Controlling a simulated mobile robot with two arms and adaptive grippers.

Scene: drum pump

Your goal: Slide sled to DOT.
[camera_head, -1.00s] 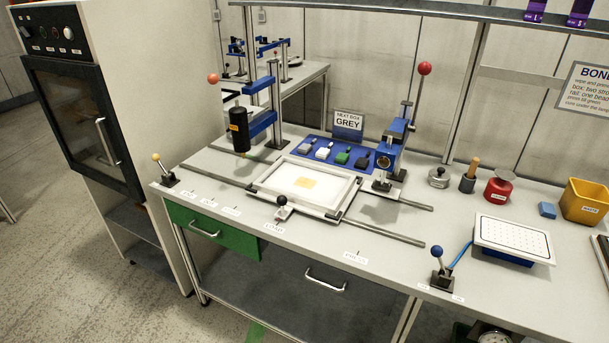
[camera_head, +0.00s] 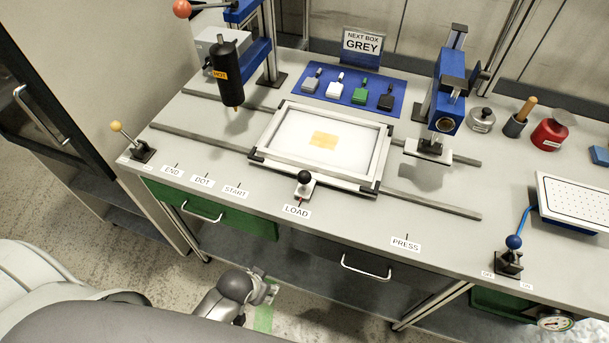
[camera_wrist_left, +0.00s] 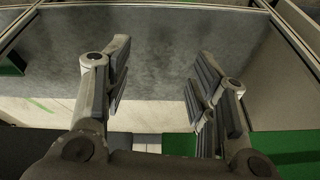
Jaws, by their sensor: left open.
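The sled (camera_head: 267,155) is a white tray in a pale frame with dark corners, on two grey rails. A yellow square (camera_head: 324,139) lies in it. Its black ball knob (camera_head: 304,177) sits on a white block at the front edge, by the LOAD label (camera_head: 296,211). The DOT label (camera_head: 202,180) is on the table's front edge, left of START (camera_head: 236,191) and right of END (camera_head: 172,169). My left gripper (camera_head: 268,290) is below and in front of the table, apart from the sled. It is open and empty in the left wrist view (camera_wrist_left: 160,85). My right gripper is not in view.
A black hot cylinder (camera_head: 226,75) hangs above the rails at left. A blue press (camera_head: 447,105) stands over them at right. A yellow-knobbed lever (camera_head: 135,142) and a blue-knobbed lever (camera_head: 511,258) flank the front edge. A green drawer (camera_head: 240,222) lies below.

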